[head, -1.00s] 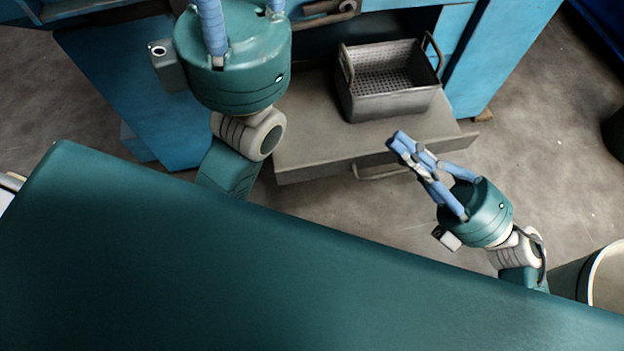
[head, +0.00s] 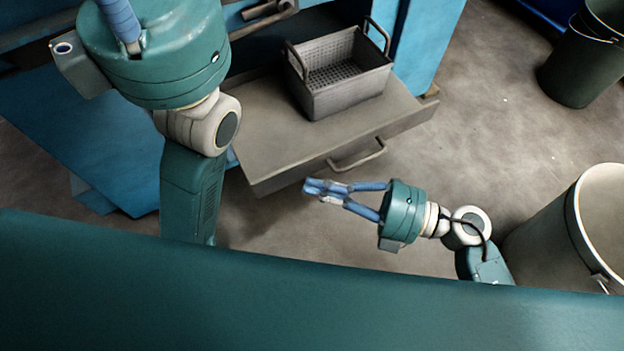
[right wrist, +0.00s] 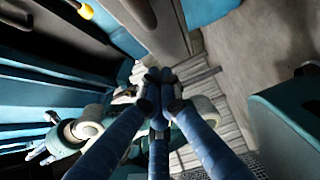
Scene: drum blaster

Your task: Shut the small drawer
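The small drawer (head: 265,135) is grey and stands pulled out from the blue machine in the head view. Its front carries a bar handle (head: 358,158). My right gripper (head: 318,188) is in front of the drawer, left of the handle, with its blue fingers pointing left and apart from the handle in the picture. Its fingertips meet in the right wrist view (right wrist: 158,82), with nothing seen between them. My left gripper (head: 122,20) is at the upper left of the head view; its fingertips are cut off by the frame edge.
A grey perforated basket (head: 345,95) with two raised handles sits on the drawer top. A pale bin (head: 545,225) stands at the right, and a dark bucket (head: 575,75) farther back. The floor between is clear.

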